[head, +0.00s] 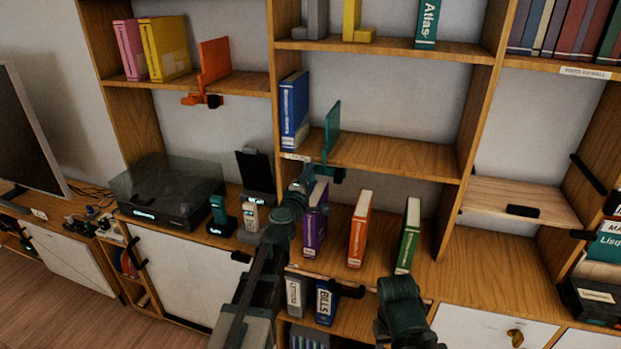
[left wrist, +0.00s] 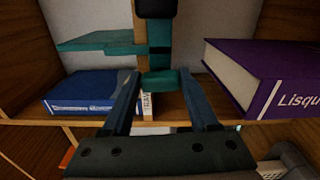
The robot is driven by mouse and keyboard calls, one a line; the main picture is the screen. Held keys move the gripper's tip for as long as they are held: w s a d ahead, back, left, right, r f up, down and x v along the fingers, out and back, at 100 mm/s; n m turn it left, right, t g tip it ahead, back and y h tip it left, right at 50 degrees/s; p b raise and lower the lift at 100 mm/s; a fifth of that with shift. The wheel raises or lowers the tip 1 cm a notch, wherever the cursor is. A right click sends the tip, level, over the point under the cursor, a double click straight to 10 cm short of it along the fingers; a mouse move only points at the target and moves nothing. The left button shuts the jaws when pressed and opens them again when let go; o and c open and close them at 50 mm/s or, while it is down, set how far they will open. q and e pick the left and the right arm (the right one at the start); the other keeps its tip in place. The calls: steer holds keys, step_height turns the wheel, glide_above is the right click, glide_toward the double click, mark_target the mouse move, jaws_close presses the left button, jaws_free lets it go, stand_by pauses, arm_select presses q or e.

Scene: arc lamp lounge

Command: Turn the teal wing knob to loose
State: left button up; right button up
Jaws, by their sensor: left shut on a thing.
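The teal bookend (head: 332,125) stands clamped on the front edge of the middle shelf, right of a blue book. Its teal clamp (head: 330,158) wraps the shelf edge. My left gripper (head: 308,178) reaches up to it from below. In the left wrist view my left gripper (left wrist: 160,100) is shut on the teal wing knob (left wrist: 165,82), one finger on each side. The bookend plate (left wrist: 98,43) and the clamp (left wrist: 160,45) lie beyond it. The knob's exact angle is hard to tell. The arm and gripper largely hide the knob in the head view. My right gripper's fingers do not show.
A blue book (head: 293,108) stands beside the bookend. Purple (head: 315,225), orange (head: 359,228) and green (head: 407,235) books stand on the surface below. An orange bookend (head: 214,60) is clamped at upper left. A shelf label (left wrist: 147,105) is close to the fingers.

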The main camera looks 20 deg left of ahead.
arm_select(q)
steer(key=shift+m, duration=0.5)
steer(key=o, duration=1.4)
steer(key=shift+s, duration=0.1)
